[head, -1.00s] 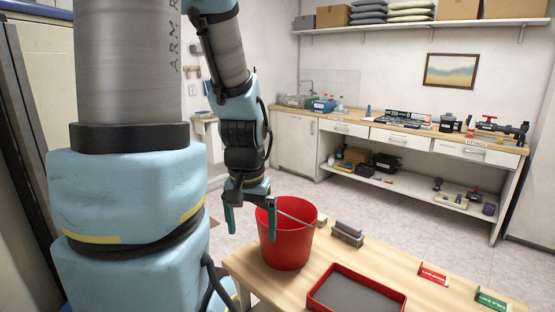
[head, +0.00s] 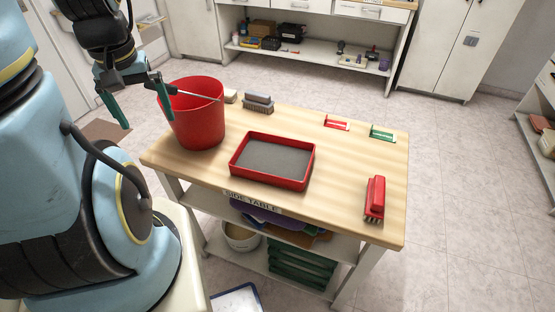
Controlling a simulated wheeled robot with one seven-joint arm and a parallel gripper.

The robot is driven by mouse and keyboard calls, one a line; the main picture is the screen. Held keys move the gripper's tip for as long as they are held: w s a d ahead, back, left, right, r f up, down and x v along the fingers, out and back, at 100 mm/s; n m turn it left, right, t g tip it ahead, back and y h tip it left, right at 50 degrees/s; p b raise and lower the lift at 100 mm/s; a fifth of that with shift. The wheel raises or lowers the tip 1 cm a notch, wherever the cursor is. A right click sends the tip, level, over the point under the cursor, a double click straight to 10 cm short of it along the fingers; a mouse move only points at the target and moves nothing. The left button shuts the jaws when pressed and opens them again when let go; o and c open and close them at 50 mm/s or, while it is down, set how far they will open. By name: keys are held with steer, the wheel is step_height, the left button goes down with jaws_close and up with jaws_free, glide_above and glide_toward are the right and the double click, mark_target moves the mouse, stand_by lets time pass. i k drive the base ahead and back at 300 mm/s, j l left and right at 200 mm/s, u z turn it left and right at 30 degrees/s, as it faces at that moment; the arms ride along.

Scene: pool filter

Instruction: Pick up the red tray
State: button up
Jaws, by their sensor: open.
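The red tray (head: 270,183) lies flat on the wooden side table (head: 360,154), near the middle of its front edge. It is shallow and rectangular, with a grey inner floor. My gripper (head: 141,106) is at the upper left, left of the red bucket and well away from the tray. Its two green fingers are spread apart with nothing between them. One finger is close to the bucket's rim; I cannot tell whether they touch.
A red bucket (head: 197,122) with a thin rod in it stands left of the tray. Grey brushes (head: 258,103) lie behind the tray. A red brush (head: 375,198) and red (head: 336,123) and green (head: 382,133) labelled holders are at right. Bare tabletop lies right of the tray.

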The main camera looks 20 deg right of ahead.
mark_target(286, 163)
steer(key=k+l+u, duration=0.6)
steer(key=k+l, duration=0.25)
steer(key=l, duration=0.1)
